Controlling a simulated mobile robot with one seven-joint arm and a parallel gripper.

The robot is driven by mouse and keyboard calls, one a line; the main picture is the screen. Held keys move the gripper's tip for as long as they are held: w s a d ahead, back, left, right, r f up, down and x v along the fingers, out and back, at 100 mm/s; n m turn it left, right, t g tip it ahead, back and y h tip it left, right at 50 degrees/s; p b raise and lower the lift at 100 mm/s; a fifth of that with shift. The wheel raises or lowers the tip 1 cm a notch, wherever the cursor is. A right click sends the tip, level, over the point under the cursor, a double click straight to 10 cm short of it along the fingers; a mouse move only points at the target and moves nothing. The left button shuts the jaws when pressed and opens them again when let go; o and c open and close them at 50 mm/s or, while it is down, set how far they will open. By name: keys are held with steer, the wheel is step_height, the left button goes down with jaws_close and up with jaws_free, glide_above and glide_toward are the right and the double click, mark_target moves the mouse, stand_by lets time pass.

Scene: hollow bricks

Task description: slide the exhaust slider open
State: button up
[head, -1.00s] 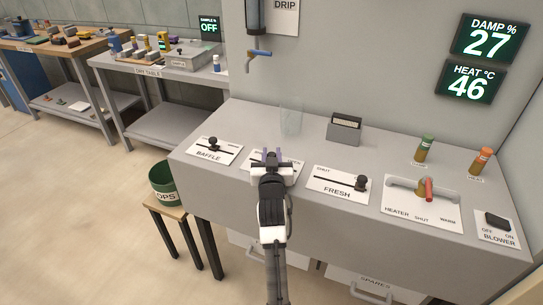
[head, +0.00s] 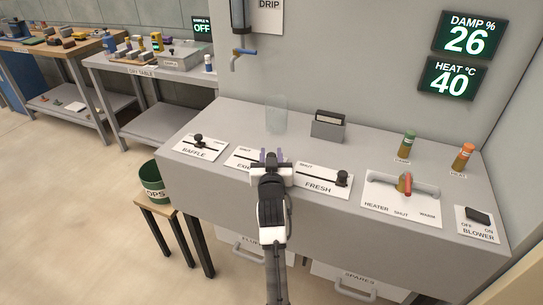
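The exhaust slider's white plate (head: 243,159) lies on the grey console between the baffle and fresh plates. Only its left part, with the start of its label, shows clearly.
The baffle slider (head: 199,141) is to the left, and the fresh slider knob (head: 342,178) is to the right. A clear glass panel (head: 276,115) and a dark-topped grey box (head: 328,126) stand behind. The heater lever (head: 405,183) is farther right.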

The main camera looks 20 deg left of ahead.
steer(key=shift+o, duration=0.9)
steer(key=shift+s+d, duration=0.1)
steer(key=shift+s, duration=0.05)
steer(key=b+v, duration=0.3)
steer(key=v, duration=1)
steer(key=shift+s+b, duration=0.3)
steer(key=shift+b, duration=0.05)
